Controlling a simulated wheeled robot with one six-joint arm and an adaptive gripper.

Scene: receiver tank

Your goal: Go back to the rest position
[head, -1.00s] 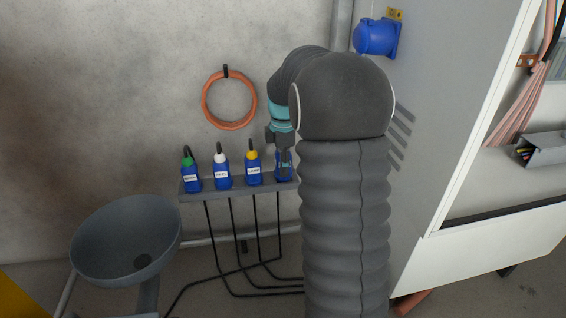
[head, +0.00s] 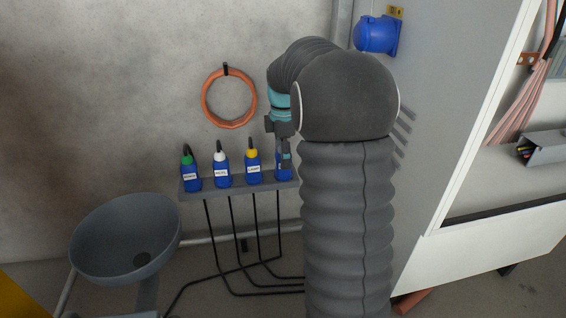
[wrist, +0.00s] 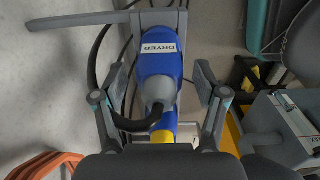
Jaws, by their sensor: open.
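My gripper (head: 284,150) hangs at the right end of the grey wall shelf, partly beside my own arm in the head view. Its fingers are open, one on each side of a blue bottle labelled DRYER (wrist: 160,62), with gaps showing in the wrist view. That bottle has a grey cap and a black hose. A blue bottle (head: 284,171) shows below my gripper in the head view, its upper part covered by the fingers. My arm is bent over at the top, and its end points down.
The shelf (head: 215,190) also holds blue bottles with green (head: 187,160), white (head: 221,157) and yellow (head: 252,154) tops. A grey bowl (head: 125,240) stands at left. An orange coil (head: 229,98) hangs on the wall. A grey cabinet (head: 430,150) stands close on the right.

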